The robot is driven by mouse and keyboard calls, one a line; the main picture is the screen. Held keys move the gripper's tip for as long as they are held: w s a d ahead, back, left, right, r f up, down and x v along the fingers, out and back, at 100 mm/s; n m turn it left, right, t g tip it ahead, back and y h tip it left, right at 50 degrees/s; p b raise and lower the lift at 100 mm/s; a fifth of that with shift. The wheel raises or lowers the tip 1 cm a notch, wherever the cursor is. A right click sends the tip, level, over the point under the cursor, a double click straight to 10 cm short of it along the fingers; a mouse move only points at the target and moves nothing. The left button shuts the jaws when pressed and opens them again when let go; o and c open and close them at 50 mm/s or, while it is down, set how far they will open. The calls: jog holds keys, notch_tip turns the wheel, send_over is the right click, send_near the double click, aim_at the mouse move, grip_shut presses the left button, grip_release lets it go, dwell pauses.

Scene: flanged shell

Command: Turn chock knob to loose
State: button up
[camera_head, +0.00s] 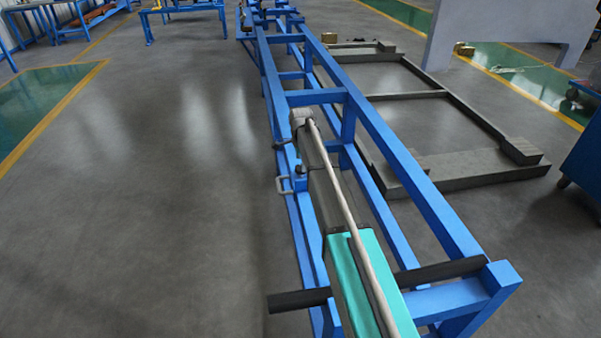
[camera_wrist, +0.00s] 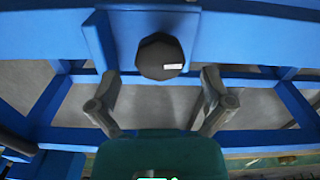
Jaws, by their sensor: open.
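The chock knob (camera_wrist: 155,58) is a dark, many-sided knob with a short white mark on its right side. In the wrist view it sits on a blue plate (camera_wrist: 97,37) fixed to a blue beam. The white mark lies nearly level. My gripper (camera_wrist: 159,77) is open, with one grey finger left of the knob and one right of it. The fingertips are apart from the knob, with wide gaps on both sides. No loose or tight labels can be read. I cannot clearly pick out the knob or my gripper in the head view.
A long blue frame (camera_head: 398,160) runs away from the camera, with cross bars. A dark bar (camera_head: 300,299) sticks out on its left. A grey low floor frame (camera_head: 470,165) lies to the right. The grey floor (camera_head: 150,200) at left is clear.

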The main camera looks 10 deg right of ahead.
jog(key=shift+f+b, duration=0.8)
jog(key=shift+f, duration=0.25)
jog(key=c, duration=1.1)
jog(key=shift+c, duration=0.2)
